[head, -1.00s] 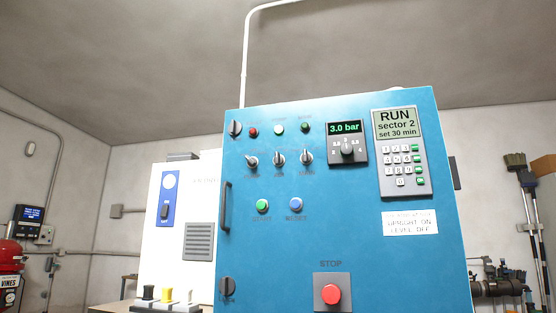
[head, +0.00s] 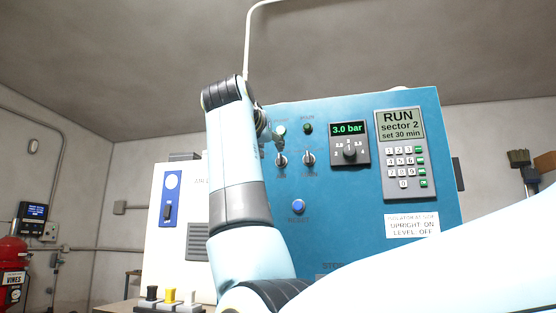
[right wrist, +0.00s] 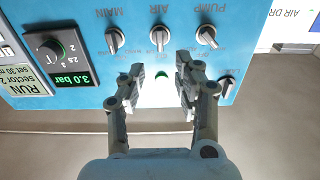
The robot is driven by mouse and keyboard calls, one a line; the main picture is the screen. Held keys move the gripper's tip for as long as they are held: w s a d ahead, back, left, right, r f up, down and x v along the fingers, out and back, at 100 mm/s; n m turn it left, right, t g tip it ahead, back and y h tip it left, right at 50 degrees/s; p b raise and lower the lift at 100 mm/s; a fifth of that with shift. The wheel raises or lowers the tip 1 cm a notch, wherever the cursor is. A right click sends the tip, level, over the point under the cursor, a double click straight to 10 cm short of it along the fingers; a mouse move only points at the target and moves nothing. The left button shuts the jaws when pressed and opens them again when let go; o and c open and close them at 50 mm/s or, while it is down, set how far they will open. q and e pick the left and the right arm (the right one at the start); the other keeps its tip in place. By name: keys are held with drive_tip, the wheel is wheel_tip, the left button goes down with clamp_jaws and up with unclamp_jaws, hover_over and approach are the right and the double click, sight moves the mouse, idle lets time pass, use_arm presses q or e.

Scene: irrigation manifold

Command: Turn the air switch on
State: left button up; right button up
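The air switch (right wrist: 160,38) is a knob with a light lever, in the middle of a row of three on the blue panel in the upside-down right wrist view. It also shows in the head view (head: 281,160). Its lever looks roughly vertical in the wrist view; its setting is hard to read. My right gripper (right wrist: 158,82) is open and empty, its fingers apart near the lamp row, not touching the air switch. My left gripper is out of view.
The main switch (right wrist: 115,40) and pump switch (right wrist: 207,34) flank the air switch closely. A black selector (right wrist: 228,85) is beside the fingers. A pressure display (head: 348,129) and keypad (head: 404,158) are further right in the head view. A white cabinet (head: 160,230) stands left.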

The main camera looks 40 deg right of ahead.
sight(279, 158)
drive_tip(key=p+x, duration=0.1)
drive_tip(key=x, duration=0.7)
drive_tip(key=shift+p, duration=0.35)
drive_tip(key=shift+w+d, duration=0.35)
drive_tip(key=shift+d, duration=0.05)
clamp_jaws()
